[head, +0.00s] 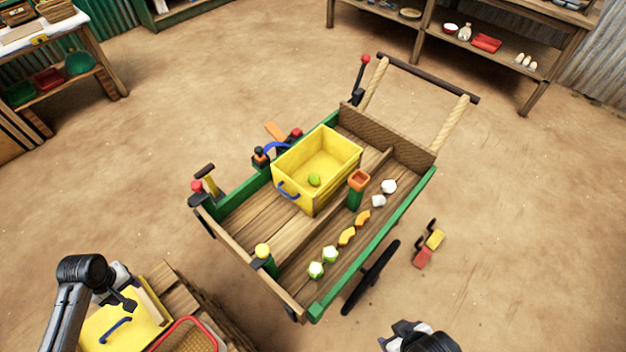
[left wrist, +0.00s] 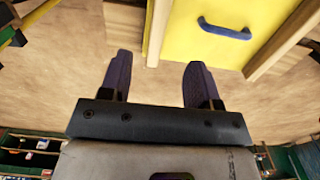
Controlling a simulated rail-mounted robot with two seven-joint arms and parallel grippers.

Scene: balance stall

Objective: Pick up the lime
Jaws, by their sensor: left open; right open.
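The lime (head: 314,180) is a small green fruit lying on the floor of an open yellow box (head: 340,172) in the wooden cart. My left gripper (head: 130,304) is at the lower left in the head view, over a yellow lid-like panel with a blue handle, well away from the lime. In the left wrist view its two dark fingers (left wrist: 158,70) are apart with nothing between them. My right gripper (head: 388,343) is at the bottom edge, partly cut off, to the right of the cart and far from the lime. It is open.
The cart (head: 390,232) has green sides and holds several white, orange and green-white pieces along its right side. An orange-topped green post (head: 357,187) stands beside the box. A yellow panel (head: 105,330) and a red-rimmed tray (head: 185,338) are at lower left.

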